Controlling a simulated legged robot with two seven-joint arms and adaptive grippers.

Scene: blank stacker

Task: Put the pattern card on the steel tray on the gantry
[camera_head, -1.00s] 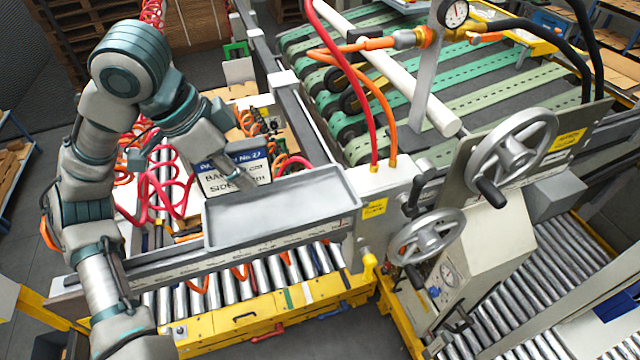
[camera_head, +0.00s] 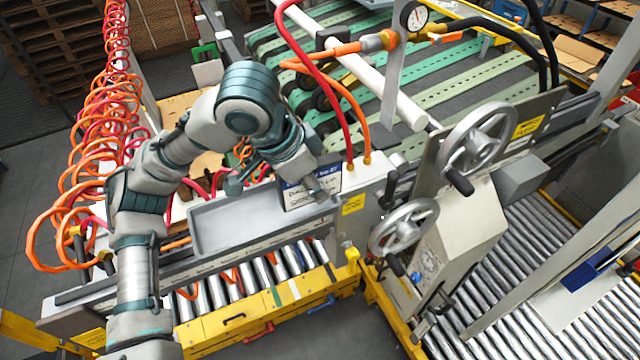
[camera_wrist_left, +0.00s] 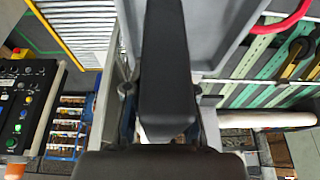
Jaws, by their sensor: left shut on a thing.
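The pattern card (camera_head: 296,198), white with a dark blue header, is in the head view at the right end of the steel tray (camera_head: 215,226). It stands roughly upright, partly hidden by my left gripper (camera_head: 318,189). That gripper is shut on the card near its right side. I cannot tell whether the card's lower edge touches the tray. The grey tray is shallow, rimmed and otherwise empty on the gantry. In the left wrist view my dark gripper (camera_wrist_left: 166,90) fills the middle, and the card cannot be made out. My right gripper is not in view.
Red and orange hoses (camera_head: 350,110) rise just right of the tray. Two handwheels (camera_head: 404,228) stand further right. A gauge (camera_head: 416,16) and green belts (camera_head: 410,60) are behind. Coiled hoses (camera_head: 100,150) hang at the left, and rollers (camera_head: 215,291) run below the tray.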

